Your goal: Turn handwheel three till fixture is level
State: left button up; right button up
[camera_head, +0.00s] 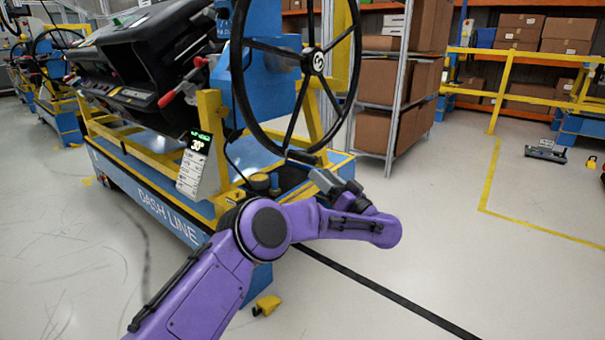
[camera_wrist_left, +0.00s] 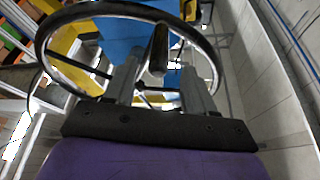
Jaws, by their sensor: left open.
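The large black handwheel (camera_head: 318,62) stands upright on the near end of the blue and yellow fixture stand (camera_head: 205,105). Its hub bears a light mark that looks like a 3. The black dashboard module (camera_head: 140,60) on the fixture is visibly tilted. A small display (camera_head: 200,142) on the stand appears to read 30°. My left gripper (camera_head: 316,170) is at the wheel's lower rim. In the left wrist view, its open fingers (camera_wrist_left: 160,78) lie on either side of the wheel's dark crank handle (camera_wrist_left: 158,50); I cannot tell whether they touch it. My right gripper is out of view.
A shelf with cardboard boxes (camera_head: 378,110) stands behind the wheel. Yellow railing (camera_head: 520,98) is at the right. The floor to the right (camera_head: 460,260) is largely clear.

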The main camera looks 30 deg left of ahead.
aim_at(302, 158)
pick_arm(q)
jog(key=b+x, duration=0.1)
jog(key=x, duration=0.8)
jog(key=shift+b, duration=0.35)
